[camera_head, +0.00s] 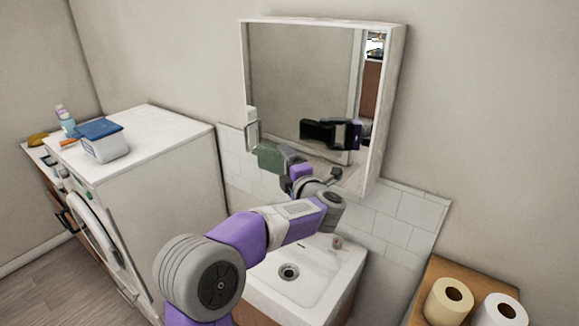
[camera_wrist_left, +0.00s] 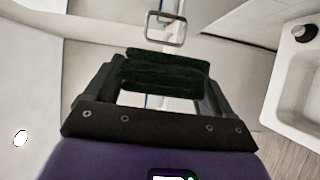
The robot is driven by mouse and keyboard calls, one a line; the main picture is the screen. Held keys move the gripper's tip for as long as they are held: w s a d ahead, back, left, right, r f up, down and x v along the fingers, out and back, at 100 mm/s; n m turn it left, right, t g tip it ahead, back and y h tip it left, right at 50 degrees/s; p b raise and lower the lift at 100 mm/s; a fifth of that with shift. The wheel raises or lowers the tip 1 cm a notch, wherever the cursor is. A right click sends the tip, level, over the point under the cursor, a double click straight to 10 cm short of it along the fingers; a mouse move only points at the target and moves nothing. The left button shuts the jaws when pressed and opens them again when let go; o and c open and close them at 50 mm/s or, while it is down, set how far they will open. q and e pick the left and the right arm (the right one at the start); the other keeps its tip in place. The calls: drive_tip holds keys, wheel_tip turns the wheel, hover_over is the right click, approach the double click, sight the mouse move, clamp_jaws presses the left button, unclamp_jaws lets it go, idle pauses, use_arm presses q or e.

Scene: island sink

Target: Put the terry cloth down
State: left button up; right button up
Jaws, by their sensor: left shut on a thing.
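The terry cloth (camera_head: 269,159) is a dark green folded piece, held up in front of the wall just below the mirror's lower left corner. In the left wrist view the cloth (camera_wrist_left: 163,70) spans the gap between the black fingers. My left gripper (camera_head: 284,157) is shut on it, with the arm reaching over the sink. The cloth is clear of the sink and the washing machine. My right gripper is not in view.
A metal towel ring (camera_head: 251,130) hangs left of the mirror cabinet (camera_head: 300,75), close behind the cloth. The white sink (camera_head: 328,272) lies below my arm. Paper rolls (camera_head: 448,300) stand at lower right.

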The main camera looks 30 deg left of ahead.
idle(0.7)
use_arm(q)
drive_tip(key=s+d+f+m+t+h, duration=0.2)
drive_tip(key=d+f+m+t+h, duration=0.2)
drive_tip(key=d+f+m+h, duration=0.45)
drive_tip(key=s+d+f+m+t+h, duration=0.2)
drive_tip(key=d+f+m+t+h, duration=0.3)
drive_tip(key=d+f, duration=0.7)
drive_tip(key=s+f+n+g+h, duration=0.1)
drive_tip(key=s+f, duration=0.5)
drive_tip(key=f, duration=0.6)
drive_tip(key=shift+s+a+f+n, duration=0.2)
drive_tip(key=shift+a+n, duration=0.15)
drive_tip(key=shift+n, duration=0.4)
drive_tip(key=shift+w, duration=0.1)
